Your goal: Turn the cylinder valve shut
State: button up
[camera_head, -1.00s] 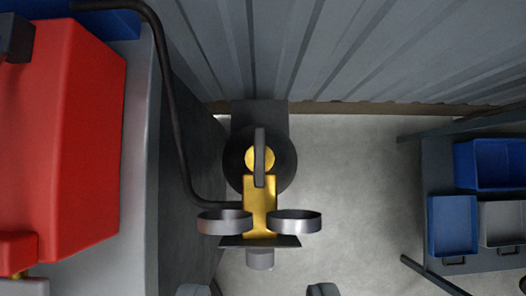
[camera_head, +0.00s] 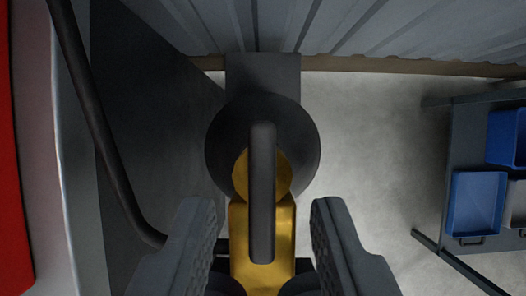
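The cylinder valve (camera_head: 277,218) is a yellow brass body below the picture's middle, on top of a dark round cylinder (camera_head: 222,150) seen from above. A grey bar-shaped handle (camera_head: 262,190) lies over the brass, its long side running up and down the picture. My gripper (camera_head: 262,205) is open, with one grey finger to the left of the valve and one to the right. Neither fingertip appears to touch the handle. The gauges at the valve's lower end are mostly hidden behind the fingers and cut by the bottom edge.
A dark hose (camera_head: 98,125) runs down the left side towards the valve. A red object (camera_head: 14,190) and a grey cabinet side stand at the left edge. A corrugated wall (camera_head: 390,30) is behind. Blue bins (camera_head: 477,205) sit on a rack at right. Bare floor (camera_head: 375,140) lies between.

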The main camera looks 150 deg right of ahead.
aim_at(262, 191)
jog(key=shift+x, duration=1.1)
grip_shut()
